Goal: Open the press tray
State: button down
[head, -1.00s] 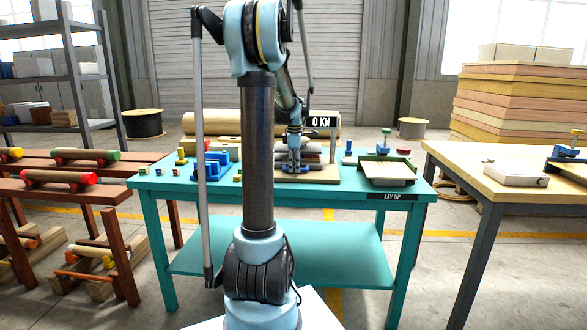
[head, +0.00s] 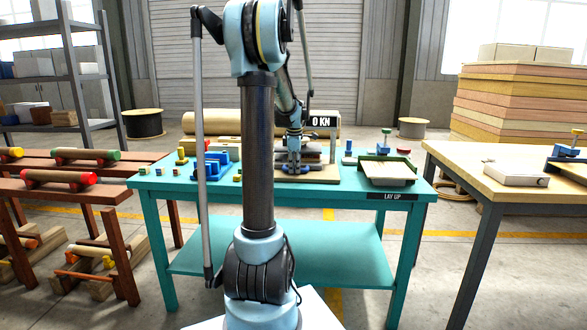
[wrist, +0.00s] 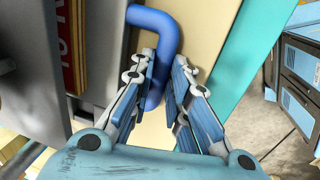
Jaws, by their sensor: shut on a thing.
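The press (head: 331,150) stands at the back of the teal table, with a "0 KN" sign on top and grey plates inside. My gripper (wrist: 163,64) is at the press front, pointing down. In the wrist view its fingers are shut on a blue bent handle (wrist: 152,20), which passes between them. Beside the handle, on the left, is a grey metal face (wrist: 108,45), seemingly the tray or press front. In the head view my gripper (head: 294,160) is small, and I cannot tell how far the tray is out.
The teal table (head: 350,188) also holds blue and yellow blocks (head: 217,163) on the left and a green-edged tray (head: 387,172) on the right. A wooden table (head: 480,165) stands at the right and a red-brown rack (head: 95,185) at the left.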

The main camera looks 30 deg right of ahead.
jog(key=s+a, duration=0.8)
jog(key=s, duration=0.5)
jog(key=c, duration=1.5)
grip_release()
jog(key=shift+c, duration=0.2)
jog(key=shift+r, duration=0.1)
notch_tip(320, 180, up, 12)
jog(key=s+a, duration=0.1)
jog(key=shift+s+f, duration=0.25)
jog(key=shift+s, duration=0.15)
jog(key=shift+a, duration=0.1)
jog(key=s+a+f+m, duration=0.3)
jog(key=a+f, duration=0.1)
jog(key=a, duration=0.4)
jog(key=s+a+f+m, duration=0.2)
jog(key=s+a+f, duration=0.2)
jog(key=a, duration=0.3)
jog(key=s+a+f+m+y, duration=0.1)
jog(key=s+a+f+m, duration=0.5)
jog(key=s+a+f, duration=0.3)
notch_tip(320, 180, down, 4)
jog(key=shift+s+a+f, duration=0.1)
jog(key=shift+s+a, duration=0.1)
jog(key=shift+s, duration=0.4)
